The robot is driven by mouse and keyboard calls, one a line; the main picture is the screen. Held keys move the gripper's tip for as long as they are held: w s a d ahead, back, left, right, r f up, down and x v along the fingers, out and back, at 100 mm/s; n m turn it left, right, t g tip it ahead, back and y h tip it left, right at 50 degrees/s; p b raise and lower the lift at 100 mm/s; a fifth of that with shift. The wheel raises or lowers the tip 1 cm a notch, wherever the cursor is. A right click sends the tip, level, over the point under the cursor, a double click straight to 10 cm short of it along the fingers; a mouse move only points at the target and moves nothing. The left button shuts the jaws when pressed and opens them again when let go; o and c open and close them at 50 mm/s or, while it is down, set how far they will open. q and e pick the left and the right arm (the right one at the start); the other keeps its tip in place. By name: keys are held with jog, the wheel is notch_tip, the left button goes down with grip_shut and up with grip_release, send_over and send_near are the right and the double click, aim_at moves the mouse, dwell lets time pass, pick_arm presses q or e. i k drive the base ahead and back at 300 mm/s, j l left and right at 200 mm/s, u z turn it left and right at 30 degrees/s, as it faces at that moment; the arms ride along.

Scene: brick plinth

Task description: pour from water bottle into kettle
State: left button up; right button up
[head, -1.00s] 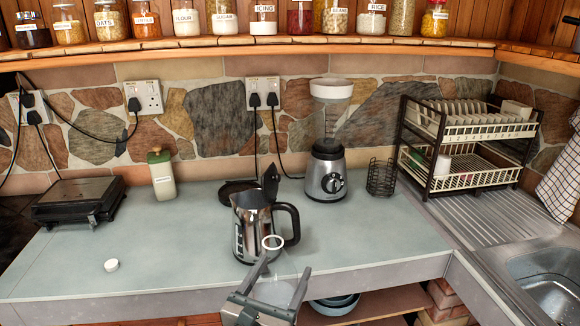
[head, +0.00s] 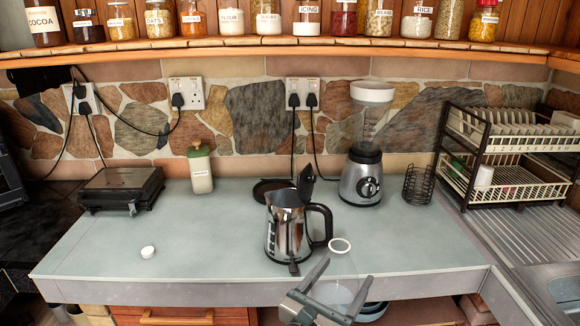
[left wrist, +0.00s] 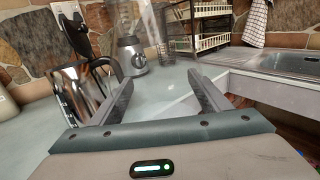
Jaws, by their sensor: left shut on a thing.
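The kettle (head: 286,232) is polished metal with a black handle and its lid raised. It stands on the counter and also shows at the left of the left wrist view (left wrist: 78,92). My left gripper (head: 333,282) is at the counter's front edge, right of and nearer than the kettle. It is shut on the water bottle, which is see-through, with a white ring (head: 340,245) at its mouth. The bottle looks roughly upright and apart from the kettle; its exact tilt is hard to tell. In the left wrist view the fingers (left wrist: 160,98) stand around the barely visible bottle. My right gripper is not in view.
A white cap (head: 148,252) lies on the counter at left. A black grill (head: 120,190), a green-topped bottle (head: 200,170), a blender (head: 362,175) and a wire holder (head: 418,184) stand behind. A dish rack (head: 505,150) is at right.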

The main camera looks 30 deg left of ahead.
aim_at(289, 234)
jog(key=j, duration=0.75)
jog(key=k+j, duration=0.15)
jog(key=j, duration=1.3)
jog(key=k, duration=0.05)
